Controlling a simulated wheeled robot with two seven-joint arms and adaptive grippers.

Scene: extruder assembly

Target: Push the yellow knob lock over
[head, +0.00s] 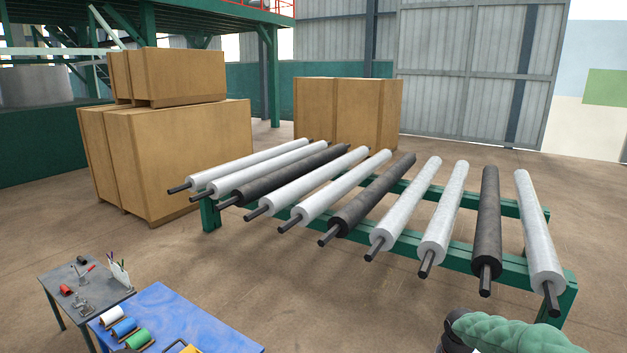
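I cannot make out a yellow knob lock in the head view. A small yellow piece (188,349) shows at the bottom edge, on the blue table (190,318), mostly cut off by the frame. I cannot tell what it belongs to. Neither of my grippers is in view.
A green padded shape (510,336) with a dark end stands at the bottom right. A green rack (405,243) of white and black rolls fills the middle. Spools and a small grey tool table (60,272) are at lower left. Large brown boxes (180,155) stand behind. Open floor lies between.

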